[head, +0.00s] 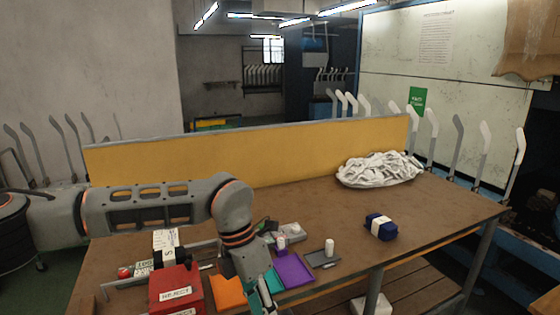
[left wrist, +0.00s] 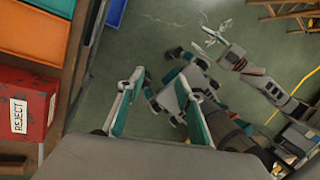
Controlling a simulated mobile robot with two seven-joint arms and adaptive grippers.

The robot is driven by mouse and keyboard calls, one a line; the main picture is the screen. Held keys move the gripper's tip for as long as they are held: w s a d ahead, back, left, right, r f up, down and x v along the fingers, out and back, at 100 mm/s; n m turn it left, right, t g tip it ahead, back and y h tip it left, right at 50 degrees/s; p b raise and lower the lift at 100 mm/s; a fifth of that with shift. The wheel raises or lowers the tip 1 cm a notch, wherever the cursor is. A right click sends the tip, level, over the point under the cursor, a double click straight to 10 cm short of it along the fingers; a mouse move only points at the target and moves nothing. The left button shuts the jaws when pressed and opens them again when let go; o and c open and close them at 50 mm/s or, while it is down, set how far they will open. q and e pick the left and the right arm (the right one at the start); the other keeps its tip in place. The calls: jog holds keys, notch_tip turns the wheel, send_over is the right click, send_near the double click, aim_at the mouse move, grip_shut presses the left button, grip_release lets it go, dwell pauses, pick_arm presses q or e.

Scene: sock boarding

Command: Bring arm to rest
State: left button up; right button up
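My left arm comes in from the left in the head view and bends down over the table's front edge. My left gripper (head: 265,292) is low in that view, in front of the coloured trays, and partly cut off. In the left wrist view my left gripper (left wrist: 160,85) has its two fingers apart with nothing between them, above the green floor. My right arm shows at the right of the left wrist view, over the floor. Its gripper (left wrist: 214,36) looks small there, with fingers spread and nothing visible between them.
The brown table (head: 440,205) holds a red REJECT box (head: 177,287), an orange tray (head: 228,292), a purple tray (head: 293,270), a navy banded bundle (head: 380,227) and a white sock pile (head: 380,169). A yellow panel (head: 270,150) stands behind.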

pick_arm(q)
jog(key=s+d+g+h, duration=0.4)
jog(key=s+d+h, duration=0.2)
jog(key=s+d, duration=0.7)
jog(key=s+d+r+n+g+h, duration=0.1)
jog(key=s+d+r+n+h, duration=0.15)
jog(key=d+r+h, duration=0.4)
jog(key=w+a+n+t+h, duration=0.6)
jog(key=w+n+t, duration=0.6)
jog(key=n+t, duration=0.65)
jog(key=w+a+f+n+t+y, duration=0.3)
jog(key=a+f+n+t+y, duration=0.2)
jog(key=a+f+n+y, duration=0.55)
jog(key=s+a+f+n+g+y, duration=0.2)
jog(key=s+a+f, duration=0.3)
jog(key=f, duration=0.3)
jog(key=s+a+f+n+g+y, duration=0.1)
jog(key=s+a+f+n+y, duration=0.2)
jog(key=s+a+f+n, duration=0.2)
jog(key=s+a+f+n+g+y, duration=0.2)
jog(key=s+a+f, duration=0.4)
jog(key=a+f, duration=0.3)
notch_tip(320, 180, down, 4)
jog(key=shift+a+f+n+g+y, duration=0.25)
jog(key=shift+a+n+g+y, duration=0.15)
jog(key=shift+n+y, duration=0.3)
